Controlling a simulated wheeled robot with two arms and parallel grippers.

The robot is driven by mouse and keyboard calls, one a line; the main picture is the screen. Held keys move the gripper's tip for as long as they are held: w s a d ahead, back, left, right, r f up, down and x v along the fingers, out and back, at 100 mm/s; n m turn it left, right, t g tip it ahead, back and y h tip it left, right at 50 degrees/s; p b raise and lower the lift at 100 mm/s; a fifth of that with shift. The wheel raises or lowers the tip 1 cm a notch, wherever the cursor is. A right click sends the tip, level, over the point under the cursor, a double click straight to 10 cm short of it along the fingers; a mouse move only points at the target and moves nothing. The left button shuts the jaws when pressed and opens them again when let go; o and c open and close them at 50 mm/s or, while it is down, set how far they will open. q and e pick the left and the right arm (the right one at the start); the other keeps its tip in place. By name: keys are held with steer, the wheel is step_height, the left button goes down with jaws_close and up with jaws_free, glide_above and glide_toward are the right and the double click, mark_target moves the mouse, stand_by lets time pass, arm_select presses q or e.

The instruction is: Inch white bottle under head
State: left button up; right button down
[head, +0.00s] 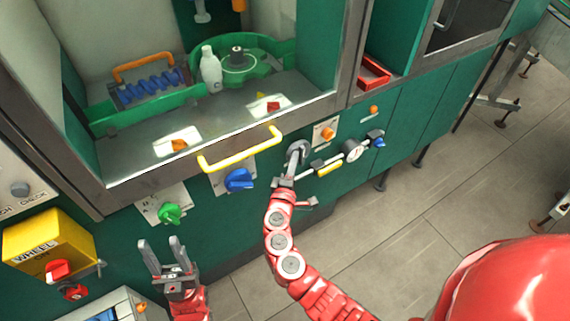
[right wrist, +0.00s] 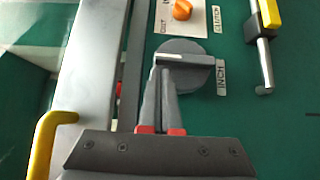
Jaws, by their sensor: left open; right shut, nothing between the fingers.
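The white bottle (head: 210,70) stands upright inside the machine, at the left edge of the green star wheel (head: 240,62). The grey INCH knob (right wrist: 186,66) is on the green front panel. My right gripper (right wrist: 168,68) is shut and empty, its fingertips at the knob; I cannot tell whether they touch it. In the head view the right gripper (head: 291,170) is at the panel. My left gripper (head: 164,246) is open and empty, low at the left.
A yellow handle (head: 240,150) runs along the window's lower edge. Blue (head: 238,180) and green (head: 169,213) knobs sit left. A yellow box (head: 48,243) stands lower left.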

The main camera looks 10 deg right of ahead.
steer(key=shift+w+d, duration=0.15)
steer(key=shift+d, duration=0.25)
steer(key=shift+d+r+m+g+p, duration=0.15)
steer(key=shift+m+g+p, duration=0.15)
steer(key=shift+p, duration=0.25)
steer(key=shift+r+m+g+y+p, duration=0.2)
steer(key=shift+m+g+y+p, duration=0.1)
steer(key=shift+p, duration=0.35)
